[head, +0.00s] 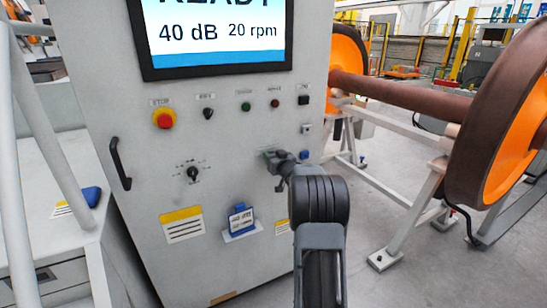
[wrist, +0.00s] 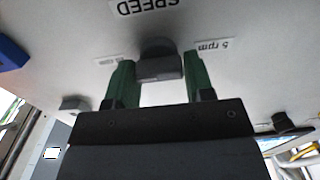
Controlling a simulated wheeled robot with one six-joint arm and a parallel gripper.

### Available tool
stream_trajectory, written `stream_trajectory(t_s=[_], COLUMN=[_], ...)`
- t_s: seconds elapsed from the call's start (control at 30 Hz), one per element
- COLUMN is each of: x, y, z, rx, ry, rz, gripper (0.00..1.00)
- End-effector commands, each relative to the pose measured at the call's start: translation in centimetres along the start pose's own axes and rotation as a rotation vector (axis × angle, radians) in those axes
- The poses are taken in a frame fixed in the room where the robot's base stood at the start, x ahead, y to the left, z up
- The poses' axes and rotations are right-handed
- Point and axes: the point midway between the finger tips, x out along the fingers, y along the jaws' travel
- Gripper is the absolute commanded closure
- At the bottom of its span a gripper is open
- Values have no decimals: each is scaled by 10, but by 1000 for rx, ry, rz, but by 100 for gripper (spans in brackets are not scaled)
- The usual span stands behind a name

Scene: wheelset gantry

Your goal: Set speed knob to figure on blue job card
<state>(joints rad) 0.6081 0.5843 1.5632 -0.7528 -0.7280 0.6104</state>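The speed knob (wrist: 160,66) is dark grey and sits under an upside-down SPEED label (wrist: 146,6) in the wrist view. In the head view my gripper (head: 272,158) is at the cabinet front and hides most of the knob. The blue job card (head: 241,220) stands on a small holder below; its writing is too small to read. The screen (head: 218,32) shows READY, 40 dB and 20 rpm.
On the cabinet are a red stop button (head: 164,118), another knob (head: 193,174), small buttons and a black handle (head: 119,163). A 5 rpm label (wrist: 213,45) is beside the speed knob. An orange wheelset (head: 500,110) on white stands is at the right.

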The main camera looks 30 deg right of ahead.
Motion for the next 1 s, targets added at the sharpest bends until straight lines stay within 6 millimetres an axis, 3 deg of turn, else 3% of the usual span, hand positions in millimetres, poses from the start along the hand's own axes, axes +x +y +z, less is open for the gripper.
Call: stream_trajectory(t_s=[0.27, 0.67, 1.0], x=[0, 0, 0], y=[0, 0, -2], z=[0, 3, 4], rx=[0, -100, -400], ry=[0, 0, 1], rz=[0, 1, 1], gripper=[79, 79, 79])
